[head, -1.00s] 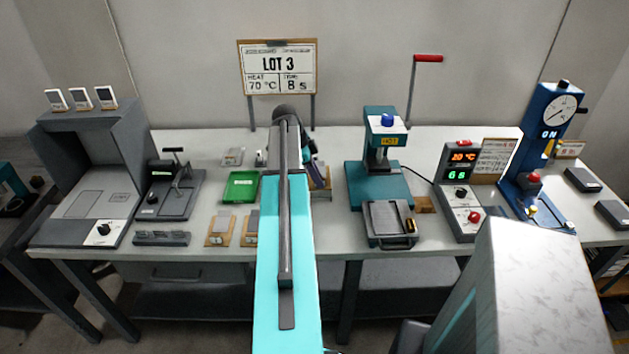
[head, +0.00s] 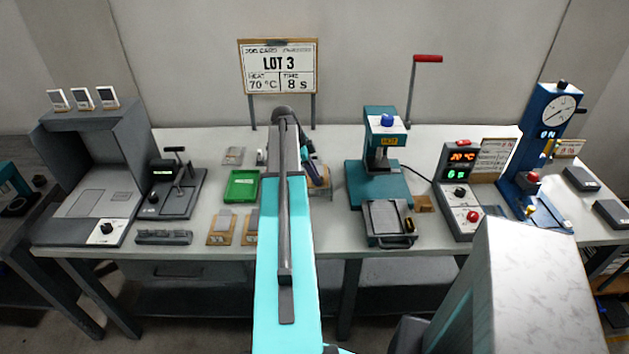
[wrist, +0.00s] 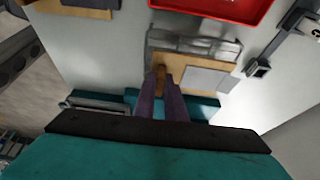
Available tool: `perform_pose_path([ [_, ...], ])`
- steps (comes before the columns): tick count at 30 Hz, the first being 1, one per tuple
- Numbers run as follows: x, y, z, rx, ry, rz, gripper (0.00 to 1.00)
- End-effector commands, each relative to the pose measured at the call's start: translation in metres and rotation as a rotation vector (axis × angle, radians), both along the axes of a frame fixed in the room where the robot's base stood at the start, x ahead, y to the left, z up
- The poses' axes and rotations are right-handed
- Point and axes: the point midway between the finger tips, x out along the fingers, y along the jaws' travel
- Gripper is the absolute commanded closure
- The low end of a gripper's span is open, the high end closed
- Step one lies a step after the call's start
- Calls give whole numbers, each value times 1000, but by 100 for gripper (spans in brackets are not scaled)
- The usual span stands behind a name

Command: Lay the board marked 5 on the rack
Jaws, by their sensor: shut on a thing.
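My gripper (wrist: 162,76) is shut on the edge of a tan board (wrist: 188,62) with a pale grey plate on it, in the wrist view. No number can be read on it. In the head view my arm hides most of the gripper; part of a tan board (head: 321,182) shows just right of the arm. Two more tan boards with grey plates, (head: 219,228) and (head: 251,228), lie at the front of the table; their marks are too small to read. A grey metal piece (wrist: 195,45) lies beside the held board; I cannot tell whether it is the rack.
A green tray (head: 241,187) lies left of my arm, and a red tray (wrist: 225,8) shows in the wrist view. A teal press (head: 380,172) stands right of the arm, with a control box (head: 460,190) beyond. A slotted grey block (head: 163,237) lies at the front left.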

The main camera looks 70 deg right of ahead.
Motion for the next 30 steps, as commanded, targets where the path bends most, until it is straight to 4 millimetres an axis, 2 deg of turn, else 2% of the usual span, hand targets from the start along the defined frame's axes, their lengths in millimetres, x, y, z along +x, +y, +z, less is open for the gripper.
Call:
perform_pose_path([
  [8, 0, 0, -18, -1, 0, -1, 100],
  [22, 0, 0, -23, -1, 0, -1, 100],
  [23, 0, 0, -23, -1, 0, -1, 86],
  [25, 0, 0, -22, -1, 0, -1, 75],
  [26, 0, 0, -22, -1, 0, -1, 71],
  [30, 0, 0, -22, -1, 0, -1, 71],
])
